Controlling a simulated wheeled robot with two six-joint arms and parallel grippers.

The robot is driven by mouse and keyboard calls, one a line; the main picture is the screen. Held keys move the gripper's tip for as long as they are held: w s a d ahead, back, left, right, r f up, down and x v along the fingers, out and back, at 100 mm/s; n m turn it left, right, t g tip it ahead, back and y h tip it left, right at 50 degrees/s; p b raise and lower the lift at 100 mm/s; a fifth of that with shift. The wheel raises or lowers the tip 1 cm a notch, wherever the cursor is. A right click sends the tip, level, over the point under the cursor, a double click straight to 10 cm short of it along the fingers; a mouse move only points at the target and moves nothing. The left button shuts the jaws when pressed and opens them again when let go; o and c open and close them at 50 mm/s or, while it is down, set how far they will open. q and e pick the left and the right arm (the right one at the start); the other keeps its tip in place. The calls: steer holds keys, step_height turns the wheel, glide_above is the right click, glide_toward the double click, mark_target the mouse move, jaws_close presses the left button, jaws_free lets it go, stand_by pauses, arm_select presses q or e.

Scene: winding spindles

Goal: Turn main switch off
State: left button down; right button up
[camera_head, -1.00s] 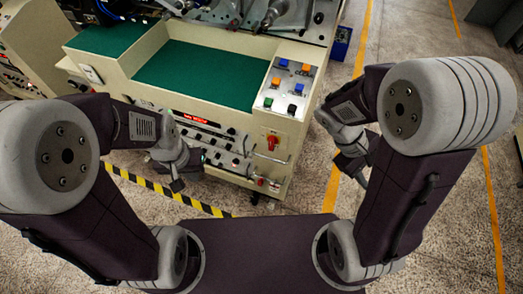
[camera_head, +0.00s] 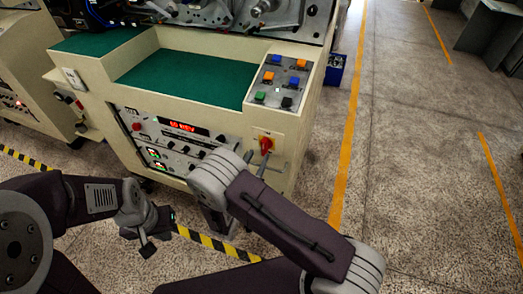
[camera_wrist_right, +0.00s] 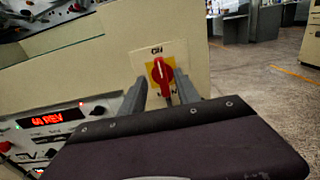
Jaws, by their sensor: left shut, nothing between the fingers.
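The main switch is a red rotary knob (camera_head: 266,145) on a yellow plate, on the cream front panel of the machine. In the right wrist view the red knob (camera_wrist_right: 161,72) points upright toward the "ON" label above it. My right gripper (camera_head: 259,164) is at the switch in the head view, its fingers just below and in front of the knob. In the right wrist view its two fingers (camera_wrist_right: 160,88) are open, one on each side of the knob. I cannot tell whether they touch it. My left gripper (camera_head: 148,238) is shut and empty, low at the left.
A sloped panel with coloured buttons (camera_head: 279,84) sits above the switch. A red-lit display (camera_head: 182,127) and small knobs are left of it. A handle bar is beside the switch. Yellow-black tape (camera_head: 215,245) crosses the floor; the floor at right is clear.

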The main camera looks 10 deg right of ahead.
mark_target(263, 146)
steer(key=x, duration=0.5)
steer(key=shift+c, duration=0.4)
jaws_close()
